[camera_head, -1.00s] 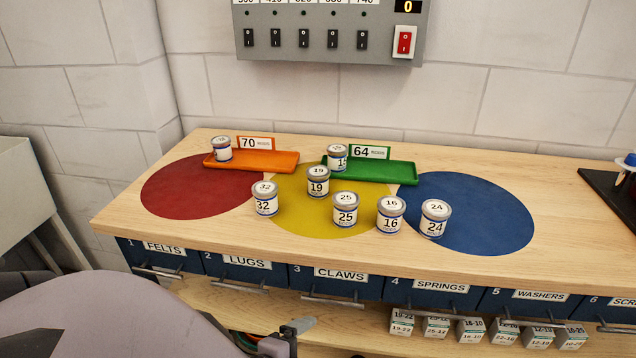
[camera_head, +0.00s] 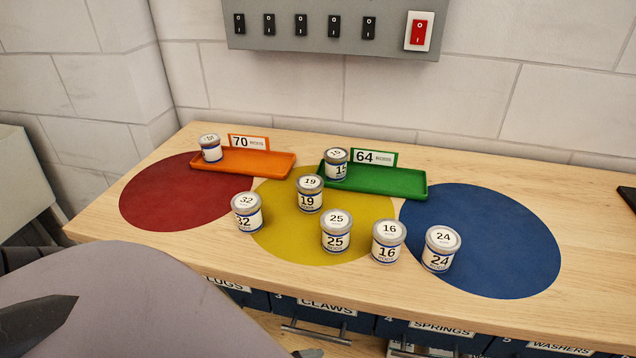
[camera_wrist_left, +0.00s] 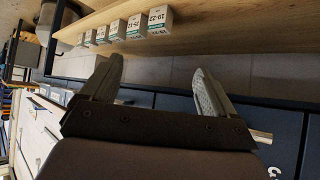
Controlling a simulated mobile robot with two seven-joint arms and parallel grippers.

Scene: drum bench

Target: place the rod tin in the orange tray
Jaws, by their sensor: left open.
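Several small white-and-blue tins with grey lids stand on the bench: tin 32 (camera_head: 247,213), tin 19 (camera_head: 310,195), tin 25 (camera_head: 336,232), tin 16 (camera_head: 388,243) and tin 24 (camera_head: 442,250). Their small print is too fine to tell which holds rods. The orange tray (camera_head: 255,163), with sign 70, has a tin (camera_head: 211,149) at its left end; its number is unclear. The green tray (camera_head: 400,182), with sign 64, has another tin (camera_head: 336,165) at its left end. My left gripper (camera_wrist_left: 158,75) is open and empty, below the bench top by the drawers. My right gripper is out of view.
Red (camera_head: 165,195), yellow (camera_head: 280,230) and blue (camera_head: 490,240) discs mark the bench top. A switch box (camera_head: 330,28) hangs on the wall. Drawers line the bench front, and small boxes (camera_wrist_left: 158,20) sit on a shelf. The orange tray's right part is empty.

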